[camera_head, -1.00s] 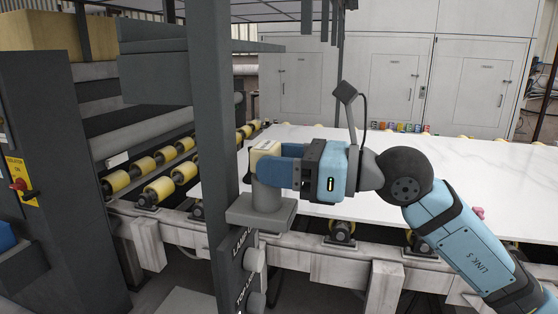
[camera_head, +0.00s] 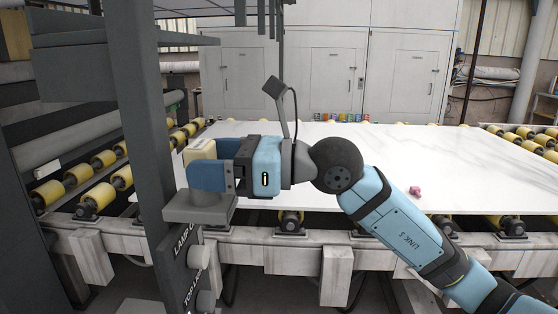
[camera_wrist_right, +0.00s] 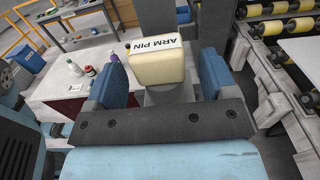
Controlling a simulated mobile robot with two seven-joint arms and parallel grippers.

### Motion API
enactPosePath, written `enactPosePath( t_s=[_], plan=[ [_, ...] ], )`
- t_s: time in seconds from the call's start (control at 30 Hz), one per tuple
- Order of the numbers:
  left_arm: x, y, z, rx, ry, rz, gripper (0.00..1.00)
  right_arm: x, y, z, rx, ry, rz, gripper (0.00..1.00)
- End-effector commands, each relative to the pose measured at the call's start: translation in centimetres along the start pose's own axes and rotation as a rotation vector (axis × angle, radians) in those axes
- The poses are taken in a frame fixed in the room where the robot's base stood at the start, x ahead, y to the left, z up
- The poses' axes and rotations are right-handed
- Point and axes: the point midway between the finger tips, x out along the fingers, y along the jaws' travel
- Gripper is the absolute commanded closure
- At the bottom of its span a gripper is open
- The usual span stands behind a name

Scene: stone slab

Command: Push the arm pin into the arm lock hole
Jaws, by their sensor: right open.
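The arm pin (camera_wrist_right: 158,66) is a cream block labelled ARM PIN in the right wrist view. Its pale top also shows in the head view (camera_head: 200,147), above a grey bracket (camera_head: 188,213) on a dark upright post. My right gripper (camera_head: 208,176) has its blue fingers on both sides of the pin. In the wrist view the fingers (camera_wrist_right: 162,80) are spread, with gaps beside the block. The arm lock hole cannot be seen; the pin's lower part is hidden by the fingers and bracket. My left gripper is not in view.
The dark post (camera_head: 143,120) stands just left of the gripper. A lamp control panel (camera_head: 193,262) is below the bracket. A white stone slab (camera_head: 400,155) lies on yellow rollers behind my right arm. A small pink object (camera_head: 415,191) lies on the slab.

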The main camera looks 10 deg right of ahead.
Motion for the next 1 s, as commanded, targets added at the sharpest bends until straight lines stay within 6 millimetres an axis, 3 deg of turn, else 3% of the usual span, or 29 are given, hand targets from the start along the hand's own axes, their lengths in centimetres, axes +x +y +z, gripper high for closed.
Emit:
enactPosePath(
  t_s=[0.1, 0.4, 0.6, 0.8, 1.0],
  plan=[
    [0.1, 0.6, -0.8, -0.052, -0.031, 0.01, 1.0, -0.1, 0.0, -0.2, 0.0, 0.0, -0.001, 0.22],
    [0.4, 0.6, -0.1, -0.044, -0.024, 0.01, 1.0, -7.5, -0.1, -0.3, 0.0, 0.002, -0.004, 0.22],
    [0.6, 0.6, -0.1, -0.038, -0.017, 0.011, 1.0, -11.5, 0.0, -0.2, -0.001, 0.001, -0.002, 0.22],
    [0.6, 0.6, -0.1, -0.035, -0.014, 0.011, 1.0, -13.5, 0.0, 0.0, -0.001, 0.0, -0.002, 0.22],
    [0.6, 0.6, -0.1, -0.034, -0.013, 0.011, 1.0, -13.8, 0.0, 0.1, -0.001, -0.001, 0.001, 0.22]
  ],
)
